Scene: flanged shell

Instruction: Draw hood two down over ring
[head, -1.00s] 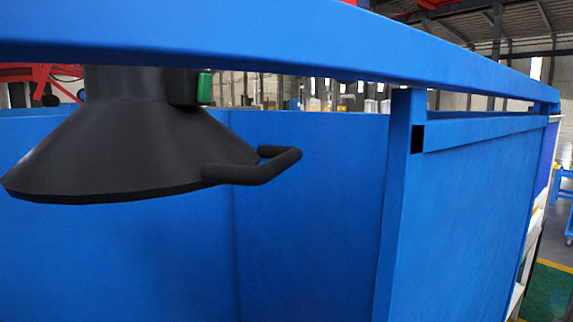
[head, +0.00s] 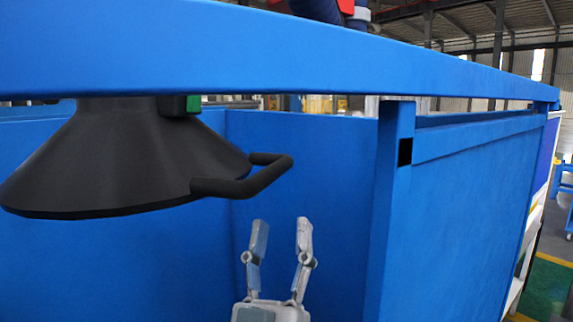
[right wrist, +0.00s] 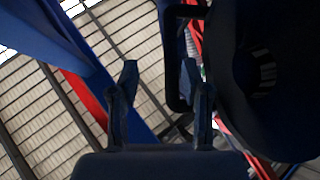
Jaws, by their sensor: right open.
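A black cone-shaped hood (head: 120,165) hangs under a blue beam at the left of the head view, wide end down. Its bar handle (head: 262,178) sticks out to the right. My right gripper (head: 278,228) is open and empty, fingers pointing up, below the handle in the picture. In the right wrist view my right gripper (right wrist: 160,78) points up, and the dark hood (right wrist: 228,95) fills the right side. The handle (right wrist: 172,70) shows beside and partly behind the right-hand finger; I cannot tell whether they touch. No ring can be made out. My left gripper is not in view.
A blue beam (head: 300,65) crosses the top of the head view, close to the hood. A blue post (head: 390,200) and side panel (head: 460,210) stand right of my gripper. Blue walls (head: 310,150) lie behind it.

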